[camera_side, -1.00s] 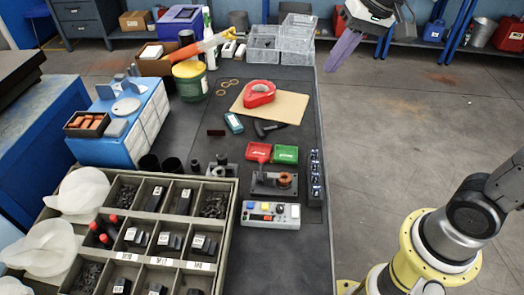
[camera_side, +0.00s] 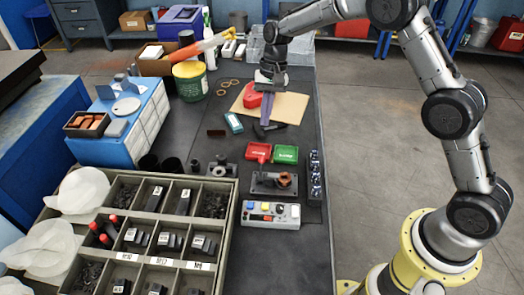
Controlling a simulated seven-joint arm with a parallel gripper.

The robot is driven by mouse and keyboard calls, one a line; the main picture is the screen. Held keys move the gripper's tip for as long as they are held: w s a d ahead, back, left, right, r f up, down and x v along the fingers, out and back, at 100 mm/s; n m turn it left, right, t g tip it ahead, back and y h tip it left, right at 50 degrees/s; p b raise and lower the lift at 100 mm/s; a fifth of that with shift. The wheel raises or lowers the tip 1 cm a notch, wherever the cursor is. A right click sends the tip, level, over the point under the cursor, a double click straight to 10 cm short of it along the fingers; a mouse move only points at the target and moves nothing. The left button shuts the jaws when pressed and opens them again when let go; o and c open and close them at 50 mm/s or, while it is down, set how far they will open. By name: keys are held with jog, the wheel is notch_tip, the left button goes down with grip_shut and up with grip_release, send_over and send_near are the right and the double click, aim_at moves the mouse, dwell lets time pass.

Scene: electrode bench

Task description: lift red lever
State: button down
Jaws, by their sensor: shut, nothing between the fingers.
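The red lever (camera_side: 258,150) has a flat red paddle with a small pale label. It is beside a similar green paddle (camera_side: 285,154), behind a dark fixture (camera_side: 271,184) with a copper-coloured round part. My gripper (camera_side: 265,122) points down with its purple fingers shut and empty. It is farther back on the bench than the red lever, in front of the cardboard sheet in the picture, and apart from the lever. Its exact height above the bench is hard to tell.
A red tape dispenser (camera_side: 252,97) is partly hidden behind my gripper on the cardboard sheet (camera_side: 294,107). A black tool (camera_side: 272,131) lies close by the fingertips. A button box (camera_side: 270,215) and a parts tray (camera_side: 230,215) are nearer the camera. A dark strip (camera_side: 315,175) stands right of the green paddle.

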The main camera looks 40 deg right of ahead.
aim_at(261, 168)
jog(key=shift+s+f, duration=0.2)
jog(key=shift+f, duration=0.7)
jog(key=x, duration=1)
jog(key=shift+s, duration=0.2)
jog(key=shift+a+r, duration=0.1)
jog(key=shift+r+h, duration=0.15)
jog(key=shift+h, duration=0.15)
